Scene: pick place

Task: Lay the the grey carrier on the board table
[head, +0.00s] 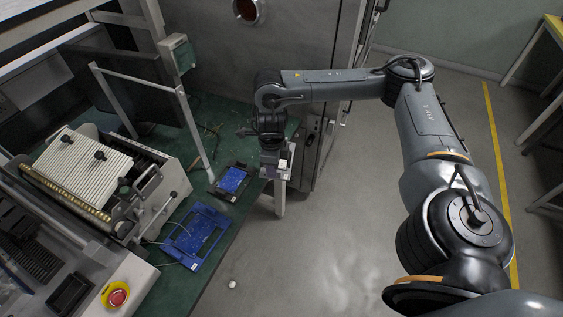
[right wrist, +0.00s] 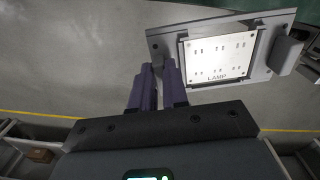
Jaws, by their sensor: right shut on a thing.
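The grey carrier (right wrist: 165,42) is a flat grey frame with a pale panel marked LAMP, in the right wrist view. My right gripper (right wrist: 162,70) is shut on its near left edge. In the head view the right gripper is at the table's right edge, and the carrier is mostly hidden or too small to make out there. The green board table (head: 228,214) bears a blue carrier (head: 180,254) and a dark carrier with a blue board (head: 234,180). In the right wrist view, grey floor shows beside the held carrier. My left gripper is not in view.
A machine with a ribbed pale top (head: 80,165) stands at the left, with a metal frame (head: 190,125) beside it. A red button (head: 117,297) is at the front left. A grey cabinet (head: 290,50) stands behind. Bare green strips lie around the carriers.

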